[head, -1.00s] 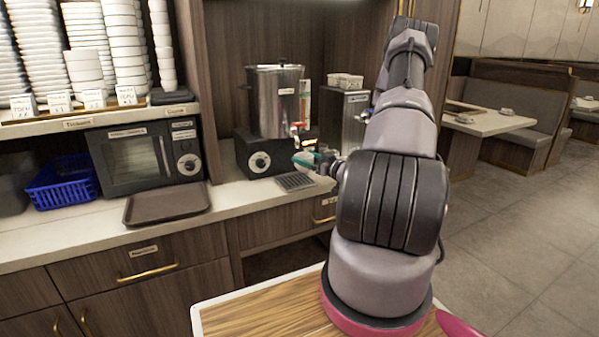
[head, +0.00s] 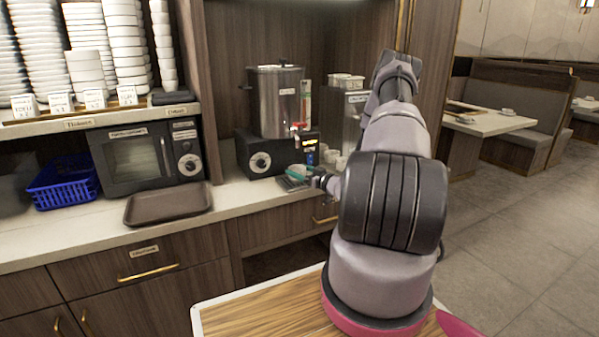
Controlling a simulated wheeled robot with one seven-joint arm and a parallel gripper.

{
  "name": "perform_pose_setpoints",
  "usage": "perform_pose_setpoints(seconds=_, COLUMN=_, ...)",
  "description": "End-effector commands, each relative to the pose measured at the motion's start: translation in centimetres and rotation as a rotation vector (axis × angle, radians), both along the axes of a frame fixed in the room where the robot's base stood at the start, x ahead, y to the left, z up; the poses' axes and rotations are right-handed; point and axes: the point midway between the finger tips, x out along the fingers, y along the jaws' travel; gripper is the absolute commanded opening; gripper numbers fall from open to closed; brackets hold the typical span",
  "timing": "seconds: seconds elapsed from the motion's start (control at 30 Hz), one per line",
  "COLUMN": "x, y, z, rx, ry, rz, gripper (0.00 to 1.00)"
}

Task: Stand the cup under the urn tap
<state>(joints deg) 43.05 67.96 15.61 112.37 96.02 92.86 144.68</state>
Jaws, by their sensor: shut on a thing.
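The steel urn (head: 276,102) stands on a black base with a dial. Its tap (head: 298,127), with red on it, juts from the lower right front. My gripper (head: 305,176) is low over the counter, below the tap and slightly right of it. It is shut on a small pale teal cup (head: 297,171), just above or on the drip tray (head: 287,183). The cup is small and partly hidden by the gripper, so I cannot tell whether its base touches the tray.
Several small white cups (head: 331,160) stand on the counter behind my gripper, beside a steel dispenser (head: 352,112). A brown tray (head: 168,204), a microwave (head: 146,157) and a blue basket (head: 63,182) are at left. The counter between brown tray and drip tray is clear.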

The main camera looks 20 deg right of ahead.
Motion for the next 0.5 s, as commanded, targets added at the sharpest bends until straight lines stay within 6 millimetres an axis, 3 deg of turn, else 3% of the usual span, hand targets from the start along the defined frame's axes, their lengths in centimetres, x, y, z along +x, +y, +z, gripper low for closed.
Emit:
perform_pose_setpoints(seconds=0.2, x=-0.02, y=-0.02, z=-0.27, rx=0.0, ry=0.0, rz=0.0, gripper=0.24)
perform_pose_setpoints(seconds=0.23, x=-0.02, y=-0.03, z=-0.26, rx=0.0, ry=0.0, rz=0.0, gripper=0.9)
perform_pose_setpoints(seconds=0.27, x=-0.02, y=-0.03, z=-0.24, rx=0.0, ry=0.0, rz=0.0, gripper=1.0)
perform_pose_setpoints(seconds=0.5, x=-0.02, y=-0.03, z=-0.16, rx=0.0, ry=0.0, rz=0.0, gripper=1.0)
